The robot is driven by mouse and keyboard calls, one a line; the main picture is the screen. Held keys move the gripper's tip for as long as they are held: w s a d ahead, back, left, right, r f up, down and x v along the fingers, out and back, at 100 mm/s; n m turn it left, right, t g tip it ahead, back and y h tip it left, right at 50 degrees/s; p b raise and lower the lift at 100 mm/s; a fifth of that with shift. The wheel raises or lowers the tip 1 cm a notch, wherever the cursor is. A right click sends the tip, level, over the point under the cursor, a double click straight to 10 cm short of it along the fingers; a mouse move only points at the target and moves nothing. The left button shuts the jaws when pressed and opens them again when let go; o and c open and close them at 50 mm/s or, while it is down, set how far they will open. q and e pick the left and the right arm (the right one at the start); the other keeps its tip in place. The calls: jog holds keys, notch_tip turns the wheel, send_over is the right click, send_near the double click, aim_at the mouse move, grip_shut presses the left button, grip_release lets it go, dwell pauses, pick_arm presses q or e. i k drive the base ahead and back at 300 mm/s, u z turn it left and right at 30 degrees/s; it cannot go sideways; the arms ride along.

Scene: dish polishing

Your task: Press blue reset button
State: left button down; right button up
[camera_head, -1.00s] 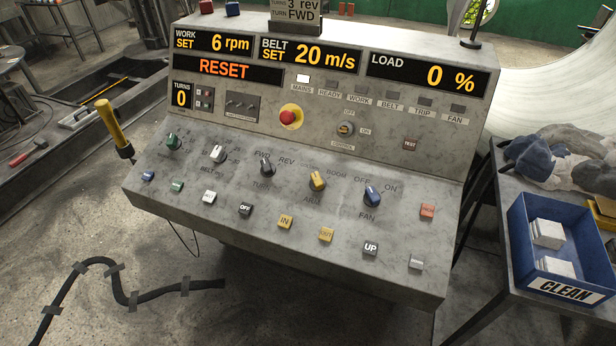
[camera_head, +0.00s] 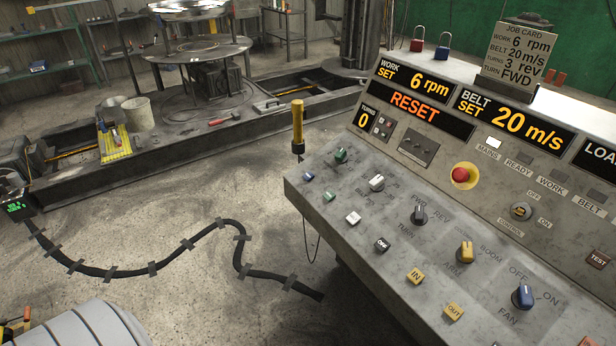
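The small blue button (camera_head: 308,176) sits at the left end of the lower row on the grey control console (camera_head: 345,215). Its label is too small to read. The upper display (camera_head: 414,105) reads RESET in orange. The turns display (camera_head: 366,119) reads 0. Neither of my grippers is in view, and nothing covers the blue button.
A red stop button (camera_head: 461,175) is on the upper panel. A taped black cable (camera_head: 205,232) crosses the floor. A round turntable (camera_head: 200,48) stands at the back left.

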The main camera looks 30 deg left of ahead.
aim_at(309, 176)
jog(key=z, duration=0.55)
jog(key=k, duration=1.35)
jog(key=z, duration=0.1)
jog(key=i, duration=0.45)
jog(key=u, duration=1)
jog(key=i, duration=1.35)
jog(key=z, duration=0.5)
